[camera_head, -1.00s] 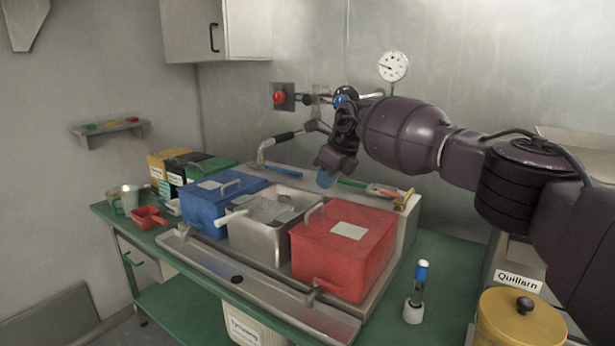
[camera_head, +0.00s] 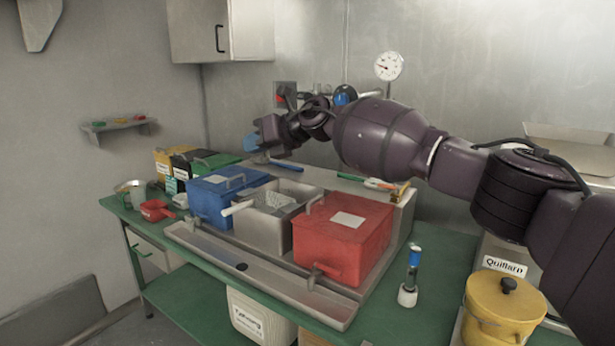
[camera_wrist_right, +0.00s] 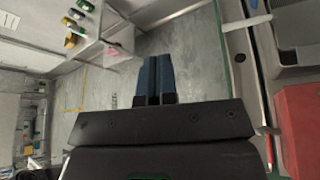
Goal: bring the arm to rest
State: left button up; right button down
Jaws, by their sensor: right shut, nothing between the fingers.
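My right arm reaches in from the right over the back of the green bench (camera_head: 445,262). Its gripper (camera_head: 254,141) is in the air above the back of the blue lidded box (camera_head: 222,200), pointing left. In the right wrist view the two blue fingers (camera_wrist_right: 155,80) are together with nothing between them. The arm hides part of the back wall and the fixture there. My left gripper is not in view.
A metal basin (camera_head: 268,232) and a red lidded box (camera_head: 345,240) stand beside the blue box. A red scoop (camera_head: 156,210) lies at the bench's left end. A yellow pot (camera_head: 503,310) stands front right. A gauge (camera_head: 389,66) hangs on the wall.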

jog(key=s+a+f+m+t+y, duration=0.2)
jog(key=s+f+m+t+y, duration=0.2)
jog(key=s+m+y, duration=0.55)
jog(key=s+d+f+m+t+h, duration=0.4)
jog(key=d+f+m+h, duration=0.3)
jog(key=d+f+m, duration=0.5)
jog(key=s+d+f+m+t+h, duration=0.35)
jog(key=d+f+m+h, duration=0.6)
jog(key=m, duration=0.45)
jog(key=s+d+f+m+g+h, duration=0.25)
jog(key=s+d+f+m, duration=0.35)
jog(key=s+d+f, duration=0.8)
jog(key=s+d+f+m+g+h, duration=0.1)
jog(key=s+d+f, duration=0.1)
jog(key=s+f, duration=0.4)
jog(key=s+d+f+m+g+h, duration=0.1)
jog(key=s+d+f+h, duration=0.1)
jog(key=s+f, duration=0.4)
jog(key=s+d, duration=0.1)
jog(key=s, duration=0.3)
jog(key=shift+d+f+g, duration=0.15)
jog(key=shift+g, duration=0.25)
